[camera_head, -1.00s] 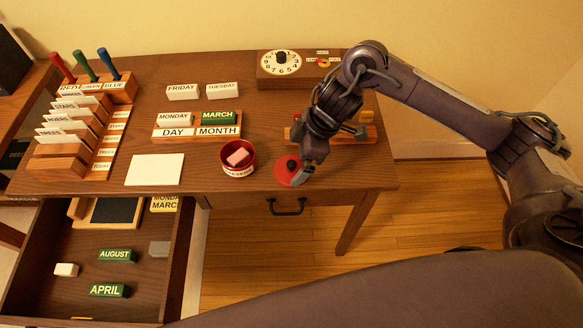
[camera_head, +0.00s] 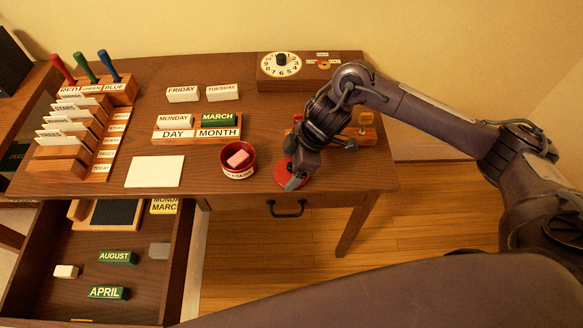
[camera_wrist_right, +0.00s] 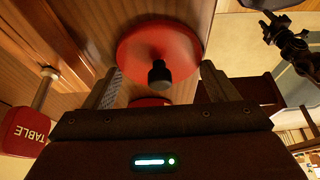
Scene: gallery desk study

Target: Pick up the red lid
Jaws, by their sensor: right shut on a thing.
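The red lid (camera_head: 279,176) is at the front edge of the desk, right of the red cup, partly hidden by my right gripper (camera_head: 294,182). In the right wrist view, the round red lid (camera_wrist_right: 185,45) with its black knob (camera_wrist_right: 159,74) lies between the fingertips of my right gripper (camera_wrist_right: 160,75). I cannot tell whether the lid is clear of the desk. My left gripper is not in view.
The red cup (camera_head: 239,172) with a pink block stands close by on the left. A wooden holder (camera_head: 368,133) is behind my wrist. A white card (camera_head: 155,170) lies further left. The open drawer (camera_head: 60,295) holds several blocks.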

